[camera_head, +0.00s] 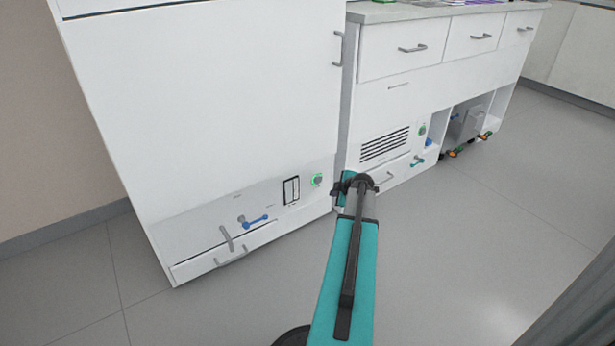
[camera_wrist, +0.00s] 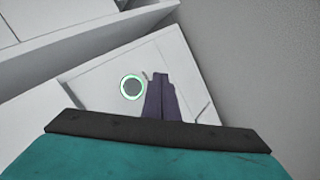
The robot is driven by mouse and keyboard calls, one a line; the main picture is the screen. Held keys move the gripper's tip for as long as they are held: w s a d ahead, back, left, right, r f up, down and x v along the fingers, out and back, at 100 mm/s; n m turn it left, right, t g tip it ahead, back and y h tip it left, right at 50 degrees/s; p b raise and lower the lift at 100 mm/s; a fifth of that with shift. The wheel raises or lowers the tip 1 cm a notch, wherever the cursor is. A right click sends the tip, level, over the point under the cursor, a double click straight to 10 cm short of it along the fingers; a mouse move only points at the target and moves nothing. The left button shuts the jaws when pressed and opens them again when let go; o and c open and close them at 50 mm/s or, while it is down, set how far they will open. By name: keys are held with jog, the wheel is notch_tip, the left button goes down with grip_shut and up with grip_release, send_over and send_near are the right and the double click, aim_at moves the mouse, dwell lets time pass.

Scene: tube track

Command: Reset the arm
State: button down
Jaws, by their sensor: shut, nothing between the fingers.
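My teal and black arm reaches forward from the bottom middle of the head view. My gripper is at its far end, mostly hidden behind the arm there. In the wrist view my gripper (camera_wrist: 161,96) shows as dark fingers, shut and empty, in front of a white cabinet panel. A round button with a green ring (camera_wrist: 132,87) is on the panel just left of the fingers in that view. I cannot tell whether the fingers touch the panel.
A tall white cabinet (camera_head: 205,95) stands at the left, with a blue valve handle (camera_head: 256,221) and a green-ringed button (camera_head: 317,180) low on its front. A white drawer counter (camera_head: 430,75) stands to the right, with a vent grille (camera_head: 385,144). Grey floor (camera_head: 470,240) is clear at the right.

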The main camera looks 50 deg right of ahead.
jog(key=w+a+f+g+y+p, duration=0.1)
jog(key=w+a+p, duration=0.2)
jog(key=a, duration=0.4)
jog(key=w+a+m+y+p, duration=0.1)
jog(key=w+a+y+p, duration=0.2)
jog(key=a, duration=0.5)
jog(key=w+a+f+g+p, duration=0.1)
jog(key=w+a+p, duration=0.25)
jog(key=a, duration=0.35)
jog(key=s+a+m+g+y+p, duration=0.25)
jog(key=a+p, duration=0.75)
jog(key=a, duration=0.9)
jog(key=s+a+r+g+p, duration=0.2)
jog(key=s+a+p, duration=0.25)
jog(key=a, duration=0.45)
jog(key=s+a+r+g+p, duration=0.3)
jog(key=s+a+p, duration=0.15)
jog(key=a, duration=0.45)
jog(key=s+a+r+m+g+h+p, duration=0.1)
jog(key=s+a+r+g+p, duration=0.1)
jog(key=s, duration=0.5)
jog(key=s+a+r+m+g+h+p, duration=0.1)
jog(key=s+a+r+p, duration=0.4)
jog(key=s+a+p, duration=0.1)
jog(key=s+p, duration=0.1)
jog(key=p, duration=0.1)
jog(key=shift+s+a+r+m+g+p, duration=0.15)
jog(key=shift+s+a+m+g+p, duration=0.1)
jog(key=shift+m+g+p, duration=0.1)
